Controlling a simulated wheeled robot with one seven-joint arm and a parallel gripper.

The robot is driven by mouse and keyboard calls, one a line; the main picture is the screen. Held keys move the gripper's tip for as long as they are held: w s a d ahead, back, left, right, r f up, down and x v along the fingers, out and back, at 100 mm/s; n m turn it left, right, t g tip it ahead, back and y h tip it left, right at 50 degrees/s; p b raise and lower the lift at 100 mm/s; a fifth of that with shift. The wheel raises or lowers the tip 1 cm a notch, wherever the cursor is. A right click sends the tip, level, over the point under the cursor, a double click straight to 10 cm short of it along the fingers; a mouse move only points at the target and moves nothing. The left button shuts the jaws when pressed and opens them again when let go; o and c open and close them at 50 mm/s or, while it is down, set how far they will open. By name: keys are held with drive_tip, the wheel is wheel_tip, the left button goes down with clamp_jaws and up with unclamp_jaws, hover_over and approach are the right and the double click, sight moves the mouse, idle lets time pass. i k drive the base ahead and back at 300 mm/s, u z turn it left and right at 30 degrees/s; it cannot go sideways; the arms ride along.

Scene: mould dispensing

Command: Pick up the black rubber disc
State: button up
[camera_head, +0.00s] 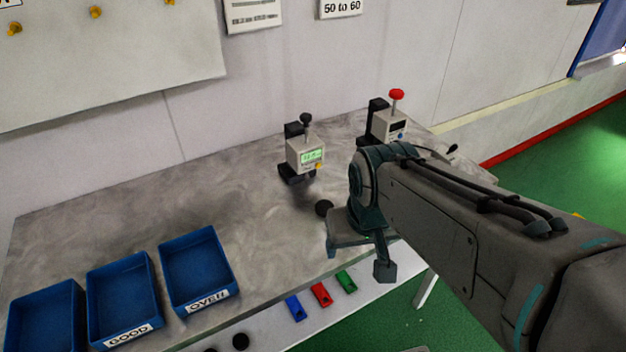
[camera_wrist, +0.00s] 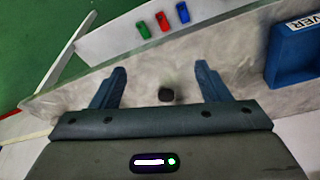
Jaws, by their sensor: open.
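A black rubber disc (camera_head: 323,208) lies on the grey worktable (camera_head: 130,215), just left of my gripper in the head view. In the wrist view the black disc (camera_wrist: 166,95) sits between the two spread fingers, close to the palm edge in the picture. My gripper (camera_wrist: 160,82) is open and empty, with a clear gap on both sides of the disc. In the head view my gripper (camera_head: 355,262) is partly hidden by my own arm. I cannot tell its exact height above the table.
Blue bins (camera_head: 125,295) stand at the left, labelled GOOD and OVER. Two gauges, one with a green display (camera_head: 306,156) and one with a red knob (camera_head: 390,125), stand at the back. Small blue, red and green pieces (camera_head: 320,294) and dark discs (camera_head: 240,341) lie along the front ledge.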

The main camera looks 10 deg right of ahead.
sight(321, 209)
drive_tip(key=u, duration=3.3)
drive_tip(key=k, duration=1.15)
drive_tip(key=z, duration=2.1)
drive_tip(key=i, duration=0.5)
